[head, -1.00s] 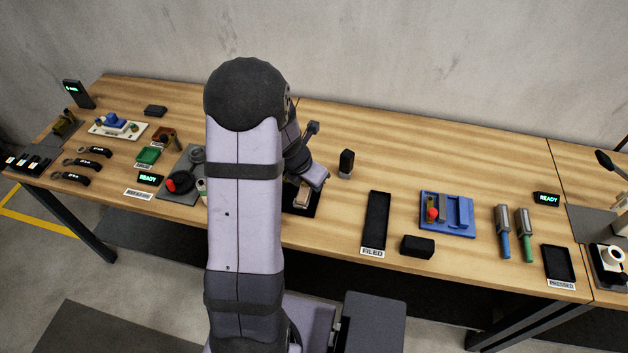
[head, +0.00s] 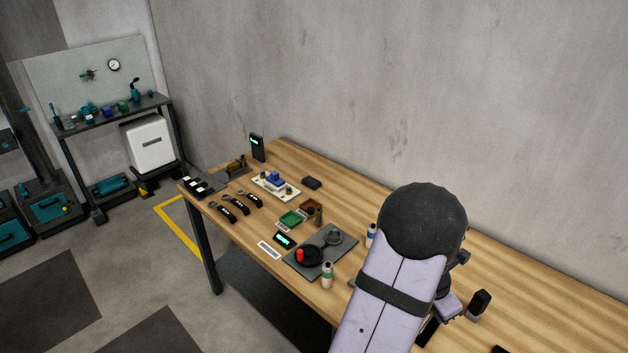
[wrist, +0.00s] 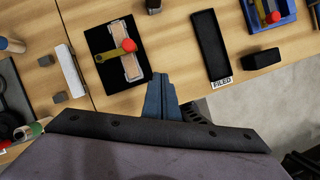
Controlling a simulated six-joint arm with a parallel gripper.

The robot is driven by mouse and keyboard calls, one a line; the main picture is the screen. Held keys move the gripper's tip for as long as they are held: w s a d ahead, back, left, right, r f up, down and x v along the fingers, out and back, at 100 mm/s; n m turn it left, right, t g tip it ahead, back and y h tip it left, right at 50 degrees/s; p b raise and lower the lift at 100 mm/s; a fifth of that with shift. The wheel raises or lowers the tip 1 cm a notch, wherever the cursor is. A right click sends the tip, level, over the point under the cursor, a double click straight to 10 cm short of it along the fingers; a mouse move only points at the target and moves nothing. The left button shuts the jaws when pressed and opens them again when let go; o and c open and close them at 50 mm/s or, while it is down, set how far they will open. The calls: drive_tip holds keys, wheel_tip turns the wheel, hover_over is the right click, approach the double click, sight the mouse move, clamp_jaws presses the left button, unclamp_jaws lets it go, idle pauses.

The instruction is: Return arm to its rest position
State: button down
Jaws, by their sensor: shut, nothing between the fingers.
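My gripper (wrist: 160,92) shows in the wrist view with its blue-grey fingers together and nothing between them. It is above the wooden table (wrist: 185,60), just below and right of a black mat (wrist: 97,38). In the head view my arm's large joint hides the gripper.
In the head view a grey plate (head: 338,240) with a black round device stands left of my arm, with bottles (head: 327,276) close by. In the wrist view a black tray marked FILED (wrist: 209,45) and a black block (wrist: 262,59) lie to the right.

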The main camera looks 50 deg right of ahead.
drive_tip(key=a+f+m+y, duration=0.2)
drive_tip(key=a+m+y, duration=0.4)
drive_tip(key=a+m, duration=1.5)
drive_tip(key=w+a+r+n+t+h+b, duration=0.2)
drive_tip(key=w+a+n+b, duration=0.4)
drive_tip(key=w+a, duration=1.4)
drive_tip(key=a+n, duration=0.2)
drive_tip(key=a, duration=0.1)
drive_tip(key=shift+r+n, duration=0.3)
drive_tip(key=c, duration=2.5)
unclamp_jaws()
drive_tip(key=shift+w, duration=0.1)
